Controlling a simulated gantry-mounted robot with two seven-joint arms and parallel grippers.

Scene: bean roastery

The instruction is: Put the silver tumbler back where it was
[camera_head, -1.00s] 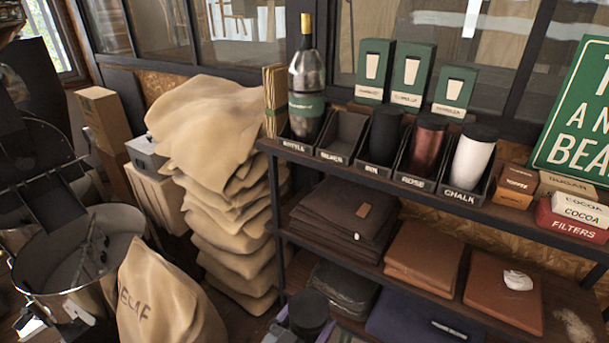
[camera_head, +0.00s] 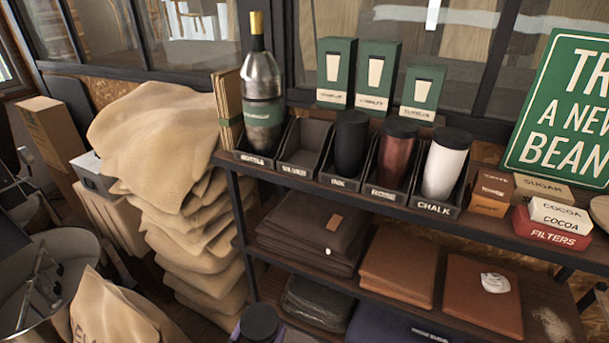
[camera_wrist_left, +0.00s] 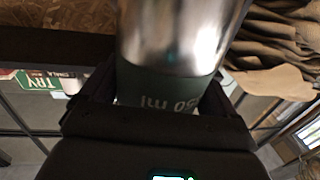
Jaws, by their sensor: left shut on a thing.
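The silver tumbler (camera_wrist_left: 180,35) fills the top middle of the left wrist view. It is shiny metal with a dark green band bearing white print. My left gripper (camera_wrist_left: 150,100) is shut on it around the band. In the head view, a black round lid (camera_head: 259,321) at the bottom edge appears to be the top of this tumbler; most of its body is out of frame. It is in front of and below the upper shelf. On that shelf, a black slot (camera_head: 304,145), whose label seems to read SILVER, stands empty. My right gripper is not in view.
Left of the empty slot is a silver bottle (camera_head: 262,100) with a gold top; right are black (camera_head: 351,145), red (camera_head: 397,155) and white (camera_head: 445,165) tumblers. Green boxes (camera_head: 377,75) stand behind. Stacked sacks (camera_head: 190,190) are left of the shelf.

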